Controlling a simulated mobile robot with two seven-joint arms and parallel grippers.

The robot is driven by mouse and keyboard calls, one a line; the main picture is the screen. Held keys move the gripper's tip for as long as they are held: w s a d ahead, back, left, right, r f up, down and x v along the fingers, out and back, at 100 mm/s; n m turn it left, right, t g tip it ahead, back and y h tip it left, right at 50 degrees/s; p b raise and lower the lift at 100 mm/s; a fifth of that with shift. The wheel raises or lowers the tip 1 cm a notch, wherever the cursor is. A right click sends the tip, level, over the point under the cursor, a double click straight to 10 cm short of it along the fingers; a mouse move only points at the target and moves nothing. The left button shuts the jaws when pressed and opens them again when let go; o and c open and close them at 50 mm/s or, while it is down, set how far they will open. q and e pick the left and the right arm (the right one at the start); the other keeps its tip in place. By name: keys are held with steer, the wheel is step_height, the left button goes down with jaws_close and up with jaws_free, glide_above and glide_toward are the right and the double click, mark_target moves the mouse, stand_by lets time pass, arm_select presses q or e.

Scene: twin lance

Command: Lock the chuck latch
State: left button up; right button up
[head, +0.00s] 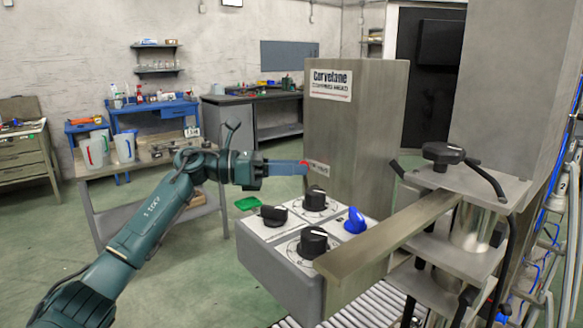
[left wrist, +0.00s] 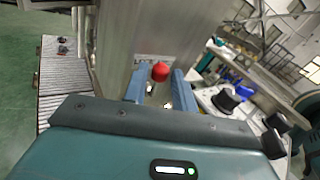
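The chuck latch shows as a small red ball knob (left wrist: 160,71) in the left wrist view, in front of a grey metal housing (left wrist: 118,45) with a pale label reading what looks like "LOCK". In the head view a bit of the red knob (head: 307,163) shows beside a small plate on the tall grey housing (head: 375,120). My left gripper (head: 302,167) reaches the knob from the left. In the left wrist view its two blue fingers (left wrist: 158,88) stand apart, with the knob between or just beyond their tips; contact cannot be told. The latch's lever is mostly hidden. My right gripper is out of view.
A control box (head: 285,262) with black knobs and a blue knob (head: 354,220) stands below and right of the gripper. A flat metal bar (head: 390,238) runs to a clamp column with a black knob (head: 442,153). A cart with jugs (head: 124,146) stands behind my arm.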

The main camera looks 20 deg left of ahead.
arm_select(q)
steer(key=b+v, duration=0.2)
steer(key=v, duration=1.1)
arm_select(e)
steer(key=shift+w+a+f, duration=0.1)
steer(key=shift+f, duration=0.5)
arm_select(q)
steer(key=shift+o, duration=0.2)
steer(key=shift+o, duration=0.8)
steer(key=shift+s+d+r, duration=0.15)
steer(key=shift+r, duration=0.05)
steer(key=shift+o, duration=0.4)
steer(key=s+d+r+n+y, duration=0.2)
steer(key=y, duration=0.1)
steer(key=s+d+r+t+y, duration=0.1)
steer(key=shift+d+r+n+y, duration=0.2)
steer(key=shift+r+n+y, duration=0.15)
steer(key=shift+n+y, duration=0.05)
steer(key=w+d+f+n+t+y+p, duration=0.1)
steer(key=w+d+f, duration=0.3)
steer(key=w+d, duration=0.3)
steer(key=shift+w+d+p, duration=0.3)
steer(key=shift+d+p, duration=0.1)
steer(key=shift+d, duration=0.6)
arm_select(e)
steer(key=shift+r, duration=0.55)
